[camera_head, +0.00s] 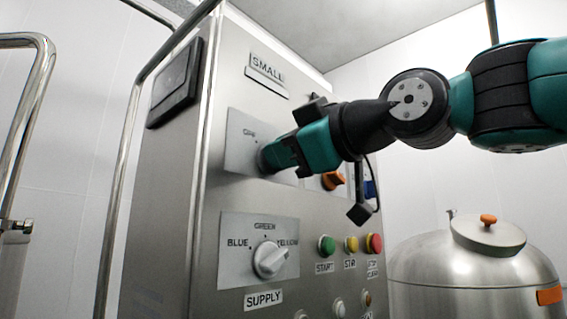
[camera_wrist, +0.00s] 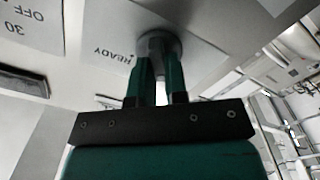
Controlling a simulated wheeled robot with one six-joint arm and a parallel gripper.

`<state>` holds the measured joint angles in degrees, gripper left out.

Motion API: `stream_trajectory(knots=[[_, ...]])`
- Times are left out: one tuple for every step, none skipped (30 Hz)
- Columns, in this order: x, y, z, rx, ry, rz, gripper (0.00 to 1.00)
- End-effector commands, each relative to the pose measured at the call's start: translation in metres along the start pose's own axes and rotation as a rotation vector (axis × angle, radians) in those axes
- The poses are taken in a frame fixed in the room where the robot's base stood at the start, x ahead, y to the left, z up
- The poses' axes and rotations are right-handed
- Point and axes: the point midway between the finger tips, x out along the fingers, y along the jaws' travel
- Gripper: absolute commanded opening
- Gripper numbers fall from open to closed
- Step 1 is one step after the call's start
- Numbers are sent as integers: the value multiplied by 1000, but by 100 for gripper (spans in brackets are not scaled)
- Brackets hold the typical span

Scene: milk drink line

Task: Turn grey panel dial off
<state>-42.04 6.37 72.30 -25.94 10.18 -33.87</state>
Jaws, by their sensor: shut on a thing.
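The grey panel dial (camera_wrist: 160,40) is a round grey knob on a light plate with the word READY beside it in the wrist view. My gripper (camera_wrist: 158,62) has one finger on each side of the knob and is shut on it. In the head view my gripper (camera_head: 268,158) reaches in from the right to the upper plate (camera_head: 239,133) of the steel cabinet. It hides nearly all of the dial and most of the plate's lettering there. I cannot tell which mark the dial points to.
Below is a SUPPLY selector (camera_head: 270,260) marked blue, green and yellow. Green (camera_head: 326,246), yellow (camera_head: 351,245) and red (camera_head: 375,243) buttons sit to its right. An orange knob (camera_head: 333,180) is close under my arm. A steel tank (camera_head: 470,280) stands at right.

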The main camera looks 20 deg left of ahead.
Motion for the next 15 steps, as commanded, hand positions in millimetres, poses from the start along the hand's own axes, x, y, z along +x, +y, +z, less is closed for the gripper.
stream_trajectory(knots=[[1, -1, 4, -22, -5, 0, 0], [1, -2, 4, -35, -6, 0, 0], [1, -1, 4, -52, -6, 0, 0], [1, -1, 4, -63, -6, -1, 0], [1, -1, 4, -72, -6, -1, 0], [1, -1, 4, -84, -6, -1, 0], [1, -1, 4, -92, -7, -1, 0], [1, -1, 4, -98, -7, -1, 0], [1, -1, 4, -105, -7, -1, 0], [1, -1, 4, -109, -7, -1, 0], [1, -1, 4, -113, -7, -1, 0], [1, -1, 3, -117, -7, -1, 0], [1, -1, 3, -120, -7, -1, 0], [1, -1, 3, -121, -7, -1, 0], [1, -1, 3, -123, -7, -1, 0]])
